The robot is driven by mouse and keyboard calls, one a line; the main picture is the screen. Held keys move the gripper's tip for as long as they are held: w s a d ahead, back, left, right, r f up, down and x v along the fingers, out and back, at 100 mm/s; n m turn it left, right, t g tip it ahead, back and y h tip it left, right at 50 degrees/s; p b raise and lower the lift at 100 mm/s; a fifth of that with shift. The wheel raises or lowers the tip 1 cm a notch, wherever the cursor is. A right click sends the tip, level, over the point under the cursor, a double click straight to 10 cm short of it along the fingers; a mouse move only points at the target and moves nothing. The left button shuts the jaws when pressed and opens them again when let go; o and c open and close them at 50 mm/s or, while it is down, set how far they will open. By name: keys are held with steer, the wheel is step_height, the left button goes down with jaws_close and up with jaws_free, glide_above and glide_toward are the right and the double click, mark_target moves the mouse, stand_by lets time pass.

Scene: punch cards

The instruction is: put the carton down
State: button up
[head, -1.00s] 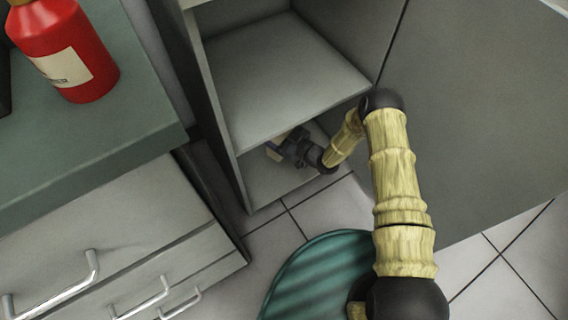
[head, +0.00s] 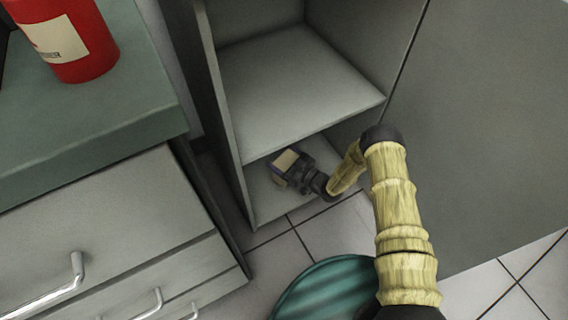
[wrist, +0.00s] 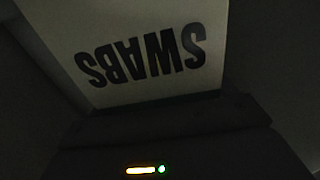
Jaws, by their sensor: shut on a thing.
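The carton (head: 286,160) is a small pale box with a tan top, seen in the head view inside the lower compartment of the open cabinet. In the wrist view the carton (wrist: 150,50) fills the upper part, with the word SWABS upside down on its face. My gripper (head: 288,172) is shut on the carton, reaching in from the right below the shelf. Its fingertips are hard to make out, and the carton's underside is hidden, so I cannot tell whether it touches the compartment floor (head: 262,205).
The cabinet's shelf (head: 290,90) lies just above my gripper and is bare. The cabinet door (head: 480,130) stands open at the right. A drawer unit (head: 110,230) is at the left, with a red bottle (head: 72,40) on its green top.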

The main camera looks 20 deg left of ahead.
steer(key=shift+f+b, duration=0.4)
steer(key=shift+f, duration=0.85)
steer(key=shift+f, duration=0.1)
steer(key=o, duration=1)
steer(key=shift+c, duration=0.2)
steer(key=shift+s+d, duration=0.1)
steer(key=shift+d, duration=0.2)
steer(key=p+v, duration=0.5)
steer(key=v, duration=0.6)
steer(key=shift+d, duration=0.15)
